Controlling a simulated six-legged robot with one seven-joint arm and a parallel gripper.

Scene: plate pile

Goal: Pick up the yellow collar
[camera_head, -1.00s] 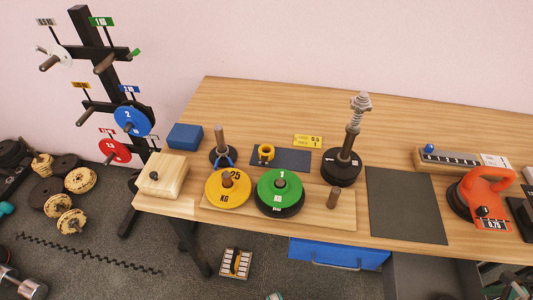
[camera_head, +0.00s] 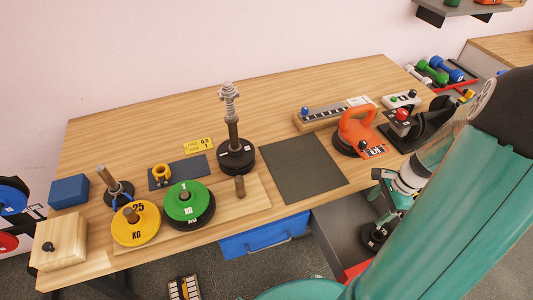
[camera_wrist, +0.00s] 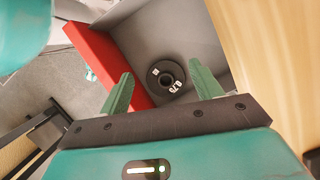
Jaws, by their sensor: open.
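The yellow collar (camera_head: 161,171) sits on a dark blue-grey mat (camera_head: 190,168) on the bench, behind the yellow 25 plate (camera_head: 136,223) and the green plate (camera_head: 184,199). It is far to the left of my arm in the head view and is not in the wrist view. My gripper (camera_wrist: 161,84) is open and empty. It points down over a grey open drawer with a black round weight (camera_wrist: 165,77) inside.
A bolt-topped post on a black weight (camera_head: 237,157) stands right of the mat. A dark square pad (camera_head: 303,167) lies mid-bench. An orange kettlebell-like weight (camera_head: 358,132) and a black stand are further right. A blue drawer (camera_head: 266,234) hangs under the front edge.

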